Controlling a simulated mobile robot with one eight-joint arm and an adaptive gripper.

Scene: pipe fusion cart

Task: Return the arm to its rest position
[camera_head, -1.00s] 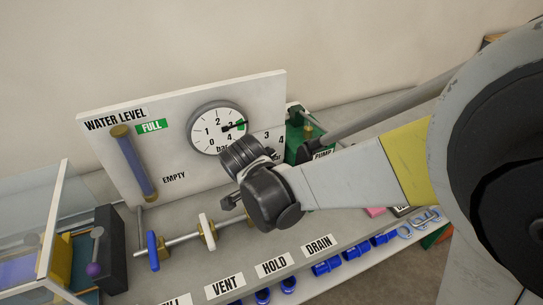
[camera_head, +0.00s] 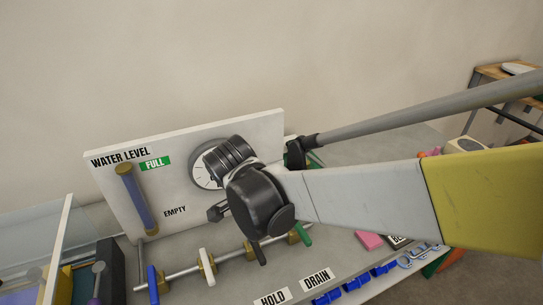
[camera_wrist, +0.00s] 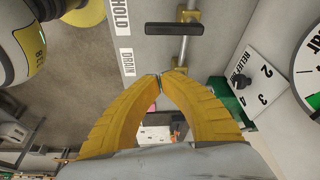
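My gripper (camera_wrist: 160,80) shows in the wrist view with its two yellow fingers curved together and their tips meeting. I see nothing held between them. Behind the tips are a black valve handle (camera_wrist: 174,29) and a steel pipe with brass fittings. In the head view my arm reaches in from the right and its dark wrist joints hang in front of the white panel (camera_head: 110,185), covering most of the pressure gauge (camera_head: 205,173). The fingers cannot be made out there.
A valve row has blue (camera_head: 152,286), white (camera_head: 206,266), dark (camera_head: 258,252) and green (camera_head: 303,235) handles. A long grey bar (camera_head: 420,113) with a black end lies behind my arm. Blue fittings (camera_head: 355,284) lie along the front. A wooden table (camera_head: 492,72) stands far right.

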